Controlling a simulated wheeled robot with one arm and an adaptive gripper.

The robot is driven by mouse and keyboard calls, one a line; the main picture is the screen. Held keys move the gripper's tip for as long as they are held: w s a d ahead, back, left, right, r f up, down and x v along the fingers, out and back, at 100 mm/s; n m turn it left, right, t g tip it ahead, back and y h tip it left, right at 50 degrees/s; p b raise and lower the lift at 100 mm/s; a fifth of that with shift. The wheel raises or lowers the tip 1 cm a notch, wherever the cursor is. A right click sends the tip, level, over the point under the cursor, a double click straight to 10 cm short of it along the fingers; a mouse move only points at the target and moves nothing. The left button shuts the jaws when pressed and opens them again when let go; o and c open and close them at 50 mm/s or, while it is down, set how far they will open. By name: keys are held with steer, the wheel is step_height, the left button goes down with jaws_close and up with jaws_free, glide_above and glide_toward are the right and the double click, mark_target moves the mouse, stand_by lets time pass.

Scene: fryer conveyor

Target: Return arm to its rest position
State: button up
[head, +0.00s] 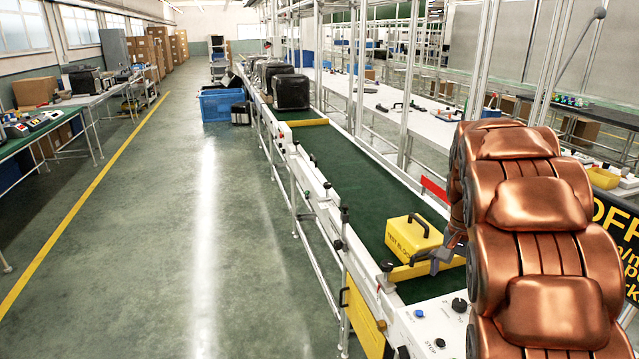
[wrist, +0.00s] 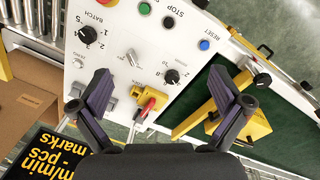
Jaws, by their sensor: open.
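My gripper (wrist: 158,80) is open in the wrist view, with its two purple-padded fingers spread wide and nothing between them but the view of the control panel (wrist: 120,50). In the head view my gripper (head: 441,259) shows as a small grey part at the right of the conveyor, partly hidden by my copper arm (head: 535,240). The arm is bent and fills the right side. A yellow test block (head: 413,238) with a black handle stands on the green belt, just left of my gripper. In the wrist view the block (wrist: 252,126) is partly behind the right finger.
The panel carries knobs, buttons and a red switch (wrist: 150,101) in a yellow housing. A yellow bar (head: 416,269) crosses the belt (head: 350,190) by the block. Dark cases (head: 291,92) sit farther up the conveyor. A black-and-yellow sign (head: 618,235) stands right of my arm. The left floor is clear.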

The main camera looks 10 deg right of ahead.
steer(key=s+a+r+n, duration=0.2)
steer(key=s+a+n, duration=0.3)
steer(key=s+a, duration=0.7)
steer(key=s+a+f+n, duration=0.2)
steer(key=s+a+n, duration=0.1)
steer(key=s+a, duration=0.2)
steer(key=s+a+f+n, duration=0.2)
steer(key=s+a, duration=0.3)
steer(key=s, duration=0.5)
steer(key=shift+a+n+g, duration=0.4)
steer(key=shift+n, duration=0.1)
